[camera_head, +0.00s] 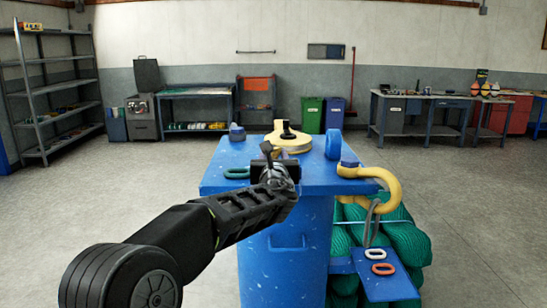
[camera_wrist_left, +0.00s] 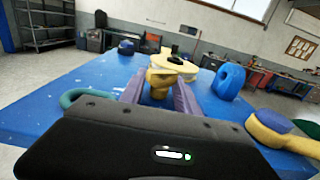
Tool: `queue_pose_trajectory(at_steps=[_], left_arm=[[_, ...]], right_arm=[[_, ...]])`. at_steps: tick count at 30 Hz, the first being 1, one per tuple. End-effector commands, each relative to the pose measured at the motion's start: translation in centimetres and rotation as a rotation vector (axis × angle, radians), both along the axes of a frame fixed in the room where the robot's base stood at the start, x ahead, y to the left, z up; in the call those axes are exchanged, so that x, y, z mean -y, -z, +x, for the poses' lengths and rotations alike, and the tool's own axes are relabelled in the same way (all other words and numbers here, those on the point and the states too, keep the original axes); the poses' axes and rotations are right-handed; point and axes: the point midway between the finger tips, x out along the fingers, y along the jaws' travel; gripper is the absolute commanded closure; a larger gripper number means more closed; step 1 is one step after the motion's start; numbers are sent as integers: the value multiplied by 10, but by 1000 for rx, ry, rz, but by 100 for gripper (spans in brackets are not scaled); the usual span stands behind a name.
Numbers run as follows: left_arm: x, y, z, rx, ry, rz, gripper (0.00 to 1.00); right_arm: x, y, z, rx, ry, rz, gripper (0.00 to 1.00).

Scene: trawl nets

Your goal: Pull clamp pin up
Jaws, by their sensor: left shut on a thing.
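A blue table-topped stand (camera_head: 215,180) carries a yellow round clamp (camera_head: 297,146) with a black knob on top. The clamp also shows in the left wrist view (camera_wrist_left: 178,64). My left gripper (camera_head: 270,155) reaches over the stand's near part. In the left wrist view its two purple-grey fingers (camera_wrist_left: 160,90) are shut on a yellow upright part (camera_wrist_left: 160,80) just in front of the clamp disc, which looks like the clamp pin. The pin's lower end is hidden behind the gripper body. My right gripper is in neither view.
A yellow hook (camera_head: 378,180) hangs over the stand's right edge, above green netting (camera_head: 400,235). A blue ring (camera_head: 333,144) stands at the right and a green link (camera_head: 236,173) lies at the left. A low blue shelf (camera_head: 385,285) holds white and red links. The surrounding floor is clear.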

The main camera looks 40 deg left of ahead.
Motion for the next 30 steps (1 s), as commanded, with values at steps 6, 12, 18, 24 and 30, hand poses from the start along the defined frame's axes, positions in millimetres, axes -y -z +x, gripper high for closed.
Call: queue_pose_trajectory(at_steps=[6, 12, 18, 24, 30], left_arm=[[0, 0, 0, 0, 0, 0, 99], [0, 0, 0, 0, 0, 0, 100], [0, 0, 0, 0, 0, 0, 100], [0, -14, 0, 1, -1, 0, 100], [-1, -36, 0, 1, -1, -1, 100]], right_arm=[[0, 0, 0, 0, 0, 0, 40], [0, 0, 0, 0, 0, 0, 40], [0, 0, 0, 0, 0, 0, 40], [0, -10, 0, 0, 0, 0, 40], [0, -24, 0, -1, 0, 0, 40]])
